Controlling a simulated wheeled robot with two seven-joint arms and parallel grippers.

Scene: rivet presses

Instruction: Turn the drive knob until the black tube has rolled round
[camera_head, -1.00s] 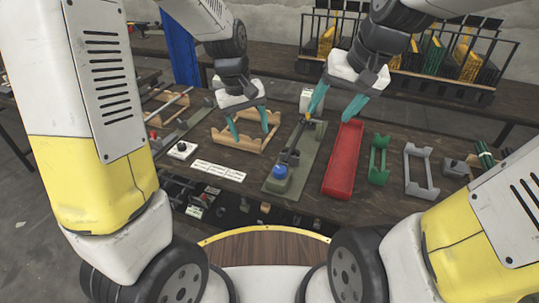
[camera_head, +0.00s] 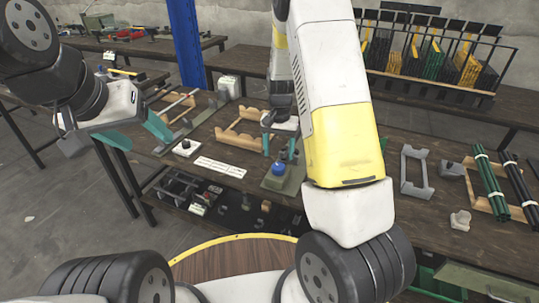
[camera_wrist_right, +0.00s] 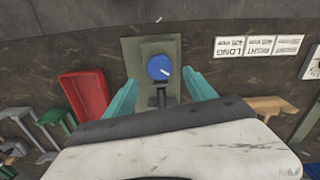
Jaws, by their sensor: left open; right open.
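A blue round knob (camera_head: 278,169) with a white mark sits on a green plate (camera_head: 268,184); it also shows in the right wrist view (camera_wrist_right: 159,67). My right gripper (camera_head: 279,154) is open above it, pointing down. In the right wrist view its fingers (camera_wrist_right: 161,80) stand apart on either side of the knob, with nothing between them. My right forearm hides the rest of that device in the head view. My left gripper (camera_head: 145,140) is open and empty at the left, clear of the knob. Black tubes (camera_head: 519,187) with white bands lie at the far right.
A wooden cradle (camera_head: 243,128), white label cards (camera_head: 219,168) and a small white box with a black knob (camera_head: 187,146) are left of the plate. A red tray (camera_wrist_right: 84,93) is beside it. A grey bracket (camera_head: 416,172) and green tubes (camera_head: 490,186) are at right.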

